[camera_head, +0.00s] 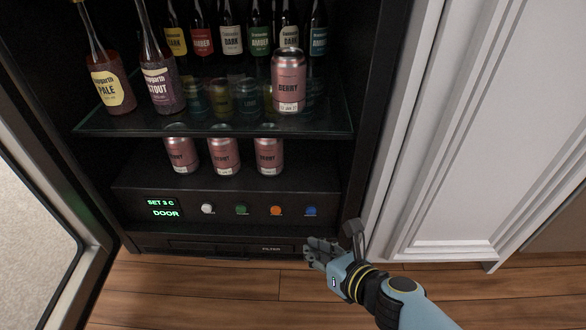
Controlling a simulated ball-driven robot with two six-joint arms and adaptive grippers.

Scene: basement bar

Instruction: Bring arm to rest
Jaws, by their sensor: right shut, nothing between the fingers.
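My right gripper (318,251) is in the lower right of the head view, in front of the bottom edge of an open drinks cooler. Its arm comes in from the lower right. The gripper is shut and holds nothing. It is below the control panel (182,209), near the filter strip (207,247). I cannot tell whether it touches the cooler. My left gripper is not in view.
The glass shelf (220,130) holds bottles and one berry can (288,82). Several berry cans stand below it. The cooler door (40,215) stands open at left. White cabinet panelling (465,130) is at right. Wood floor (215,290) lies clear in front.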

